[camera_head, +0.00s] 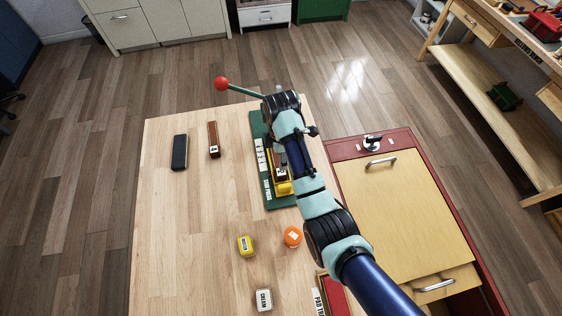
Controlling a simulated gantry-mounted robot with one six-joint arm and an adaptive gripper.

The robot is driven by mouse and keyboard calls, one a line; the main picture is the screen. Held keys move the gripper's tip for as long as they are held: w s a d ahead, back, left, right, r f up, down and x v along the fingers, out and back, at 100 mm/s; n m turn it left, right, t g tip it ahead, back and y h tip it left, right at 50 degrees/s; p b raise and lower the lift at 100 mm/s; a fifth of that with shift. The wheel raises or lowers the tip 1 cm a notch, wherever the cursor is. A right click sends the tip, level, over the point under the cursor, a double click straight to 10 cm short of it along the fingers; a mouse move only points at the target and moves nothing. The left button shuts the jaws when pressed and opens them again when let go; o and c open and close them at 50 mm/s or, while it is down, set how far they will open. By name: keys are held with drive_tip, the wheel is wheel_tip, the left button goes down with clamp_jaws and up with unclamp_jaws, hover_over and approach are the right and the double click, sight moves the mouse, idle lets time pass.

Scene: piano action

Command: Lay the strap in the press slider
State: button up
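The green press (257,135) stands on the right part of the wooden table, with a yellow slider (284,188) near its front. A small dark brown piece with a white label (281,174) shows at the slider, partly under my arm; whether it is the strap, and whether it lies in the slider or is held, I cannot tell. A longer brown strip (213,138) with a white label at its near end lies on the table left of the press. My gripper (281,160) is over the press, largely hidden by my arm, so its fingers cannot be made out.
A lever with a red knob (220,83) reaches out left behind the press. A black block (180,152) lies at left. A yellow container (245,245), an orange one (292,237) and a white one (263,299) stand in front. The table's left front is clear.

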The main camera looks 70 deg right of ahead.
drive_tip(key=shift+r, duration=0.95)
drive_tip(key=shift+a, duration=0.1)
drive_tip(key=w+a+r+m+t+h, duration=0.1)
drive_tip(key=w+a+r+t, duration=0.1)
drive_tip(key=w+a, duration=0.35)
drive_tip(key=w+a+r+m+t+h, duration=0.1)
drive_tip(key=w+a+r+t, duration=0.15)
drive_tip(key=a, duration=0.65)
drive_tip(key=w+a+r+m+t+h, duration=0.1)
drive_tip(key=w+a+r+t, duration=0.15)
drive_tip(key=w+a, duration=0.4)
drive_tip(key=s+a+r+m+t+y, duration=0.1)
drive_tip(key=s+a+r+t, duration=0.2)
drive_tip(key=a+r, duration=0.3)
drive_tip(key=s+a+r+m+t+y, duration=0.2)
drive_tip(key=a+r, duration=0.3)
drive_tip(key=a, duration=0.8)
drive_tip(key=shift+s+a+r+m+t, duration=0.2)
drive_tip(key=shift+s+r+m+t, duration=0.15)
drive_tip(key=shift+s, duration=0.2)
